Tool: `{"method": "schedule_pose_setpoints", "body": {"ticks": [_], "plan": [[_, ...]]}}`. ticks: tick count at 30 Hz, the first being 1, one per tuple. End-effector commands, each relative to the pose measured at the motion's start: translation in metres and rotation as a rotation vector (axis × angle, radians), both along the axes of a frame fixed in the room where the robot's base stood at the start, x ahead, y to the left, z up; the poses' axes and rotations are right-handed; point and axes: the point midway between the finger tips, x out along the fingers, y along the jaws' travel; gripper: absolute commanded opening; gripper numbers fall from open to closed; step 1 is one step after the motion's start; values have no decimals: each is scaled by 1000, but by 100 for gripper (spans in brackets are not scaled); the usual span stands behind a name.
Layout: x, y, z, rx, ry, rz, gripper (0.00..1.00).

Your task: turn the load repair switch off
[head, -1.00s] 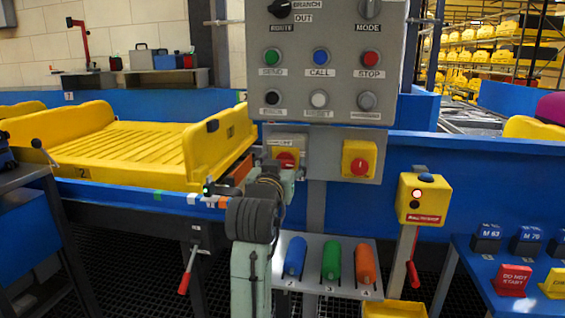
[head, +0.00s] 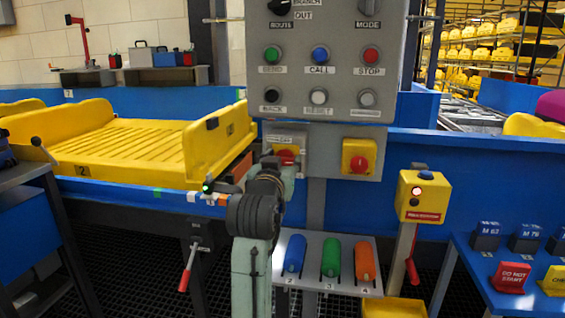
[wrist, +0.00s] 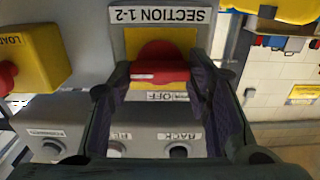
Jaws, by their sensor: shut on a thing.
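My gripper (wrist: 158,85) is shut on the red knob (wrist: 160,62) of the switch marked "SECTION 1-2", with one dark finger on each side. "OFF" shows beside this knob. In the head view this is the left switch (head: 287,152), partly hidden by my arm. The other switch (head: 358,160) is the right one in the head view. It shows at the left edge of the wrist view (wrist: 38,55), with a partly cut-off "LOAD" label; my gripper is not touching it.
The grey control panel (head: 335,75) with several buttons is just above the switches. A yellow box with a button (head: 422,196) stands to the right. Blue, green and orange handles (head: 330,258) are below. A yellow tray (head: 120,145) lies on the conveyor at left.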

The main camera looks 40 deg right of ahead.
Motion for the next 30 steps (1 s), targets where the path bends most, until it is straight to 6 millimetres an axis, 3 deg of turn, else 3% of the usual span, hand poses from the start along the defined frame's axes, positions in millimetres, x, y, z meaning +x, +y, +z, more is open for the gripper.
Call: {"method": "schedule_pose_setpoints", "body": {"ticks": [14,30], "plan": [[0,0,1,-52,64,0,17],[1,1,2,-353,417,0,17]]}}
